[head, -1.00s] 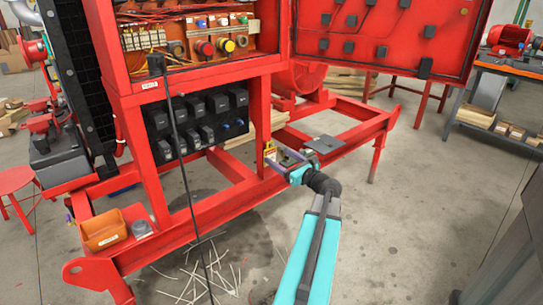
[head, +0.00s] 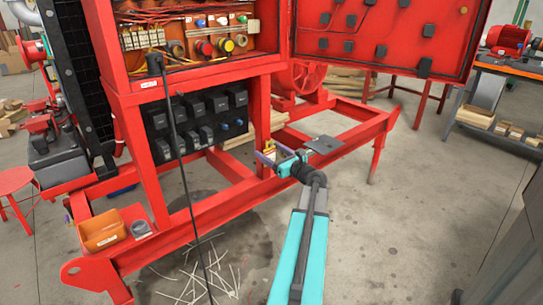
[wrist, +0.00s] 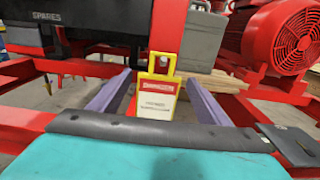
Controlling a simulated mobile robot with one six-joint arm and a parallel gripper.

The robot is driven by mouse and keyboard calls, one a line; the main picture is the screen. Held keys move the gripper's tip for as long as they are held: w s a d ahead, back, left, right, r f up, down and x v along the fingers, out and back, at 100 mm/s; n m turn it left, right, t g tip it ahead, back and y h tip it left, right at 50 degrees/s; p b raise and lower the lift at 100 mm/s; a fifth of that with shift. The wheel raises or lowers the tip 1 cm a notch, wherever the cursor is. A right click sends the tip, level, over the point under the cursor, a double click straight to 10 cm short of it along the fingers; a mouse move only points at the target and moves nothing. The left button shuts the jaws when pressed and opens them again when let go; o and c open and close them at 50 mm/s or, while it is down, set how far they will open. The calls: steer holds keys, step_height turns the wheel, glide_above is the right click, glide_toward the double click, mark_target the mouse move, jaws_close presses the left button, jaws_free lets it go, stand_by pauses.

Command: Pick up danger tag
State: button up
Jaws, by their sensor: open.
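The danger tag (wrist: 157,98) is a white card with a red header and a yellow top loop. It stands upright in the middle of the wrist view. My gripper (wrist: 158,84) is open, with one purple finger on each side of the tag and a visible gap to both. Its lower edge is hidden behind my gripper's dark front edge. In the head view the gripper (head: 268,157) is at the red skid frame's rail, and only a yellow bit of the tag (head: 271,145) shows behind it.
The red skid frame (head: 190,222) surrounds the tag's spot. A grey box (wrist: 194,40) and a red motor (wrist: 275,38) are behind the tag. An orange bin (head: 102,232) sits at left.

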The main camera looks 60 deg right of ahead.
mark_target(264, 146)
steer(key=shift+x, duration=1.9)
steer(key=c, duration=1.1)
steer(key=shift+c, duration=0.2)
steer(key=shift+r, duration=0.5)
steer(key=p+v, duration=0.1)
steer(key=v, duration=1.7)
steer(key=shift+r+p, duration=0.25)
steer(key=shift+p, duration=0.05)
